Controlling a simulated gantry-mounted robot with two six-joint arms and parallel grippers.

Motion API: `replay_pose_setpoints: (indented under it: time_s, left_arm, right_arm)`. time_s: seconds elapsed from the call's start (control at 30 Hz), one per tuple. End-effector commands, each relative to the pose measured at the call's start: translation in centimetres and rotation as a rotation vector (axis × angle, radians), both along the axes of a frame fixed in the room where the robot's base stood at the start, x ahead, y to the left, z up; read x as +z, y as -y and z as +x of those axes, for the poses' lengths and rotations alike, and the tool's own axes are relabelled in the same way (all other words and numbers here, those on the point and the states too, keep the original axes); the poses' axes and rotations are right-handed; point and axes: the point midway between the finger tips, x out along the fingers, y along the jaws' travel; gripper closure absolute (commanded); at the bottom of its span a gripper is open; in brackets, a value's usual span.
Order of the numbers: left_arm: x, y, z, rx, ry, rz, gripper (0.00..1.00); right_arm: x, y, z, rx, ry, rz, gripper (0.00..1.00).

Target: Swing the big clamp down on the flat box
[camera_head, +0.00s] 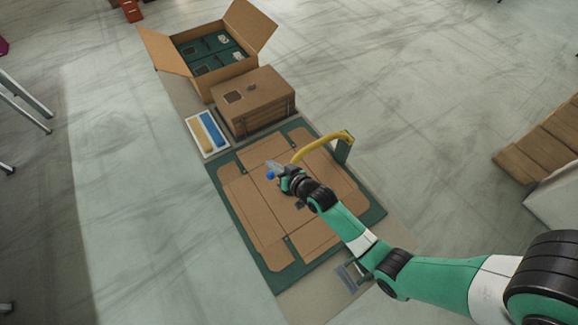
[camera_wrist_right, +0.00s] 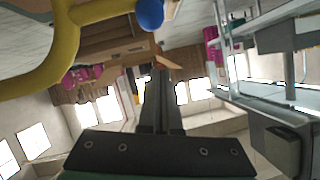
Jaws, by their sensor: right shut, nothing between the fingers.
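The flat box (camera_head: 262,215) is an unfolded brown cardboard blank lying on a green board (camera_head: 372,214). The big clamp (camera_head: 322,144) is a yellow curved arm on a green post at the board's right edge; it reaches over the blank. A blue ball (camera_head: 270,175) shows by my gripper, and its link to the clamp is unclear. My right gripper (camera_head: 275,167) is over the blank near the clamp's free end, shut and empty. In the right wrist view, my fingers (camera_wrist_right: 161,75) are together, with the clamp (camera_wrist_right: 62,45) at left and the blue ball (camera_wrist_right: 150,14) above. My left gripper is out of view.
A closed brown box (camera_head: 255,98) stands behind the board. An open carton (camera_head: 178,52) with green items stands further back. A white tray (camera_head: 207,134) with blue and yellow pieces lies beside the closed box. Wooden slats (camera_head: 545,145) are at far right.

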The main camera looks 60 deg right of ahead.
Motion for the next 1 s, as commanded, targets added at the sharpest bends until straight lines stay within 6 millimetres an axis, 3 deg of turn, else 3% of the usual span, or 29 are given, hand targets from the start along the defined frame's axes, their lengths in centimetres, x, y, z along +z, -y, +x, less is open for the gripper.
replay_pose_setpoints:
  time_s: [0.03, 0.2, 0.4, 1.0]
  left_arm:
    - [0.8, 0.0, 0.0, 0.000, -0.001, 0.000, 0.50]
    - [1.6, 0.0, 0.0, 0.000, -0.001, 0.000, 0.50]
    - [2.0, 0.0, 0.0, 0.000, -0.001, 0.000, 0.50]
    - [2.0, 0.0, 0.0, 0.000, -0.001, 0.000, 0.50]
  right_arm:
    - [0.6, -0.5, -1.4, 0.001, -0.006, 0.001, 1.00]
    - [2.3, -1.8, -4.7, 0.001, -0.002, 0.000, 1.00]
    - [3.4, -2.6, -6.9, 0.000, 0.001, -0.001, 1.00]
    - [3.6, -2.7, -7.3, -0.001, 0.002, -0.002, 1.00]
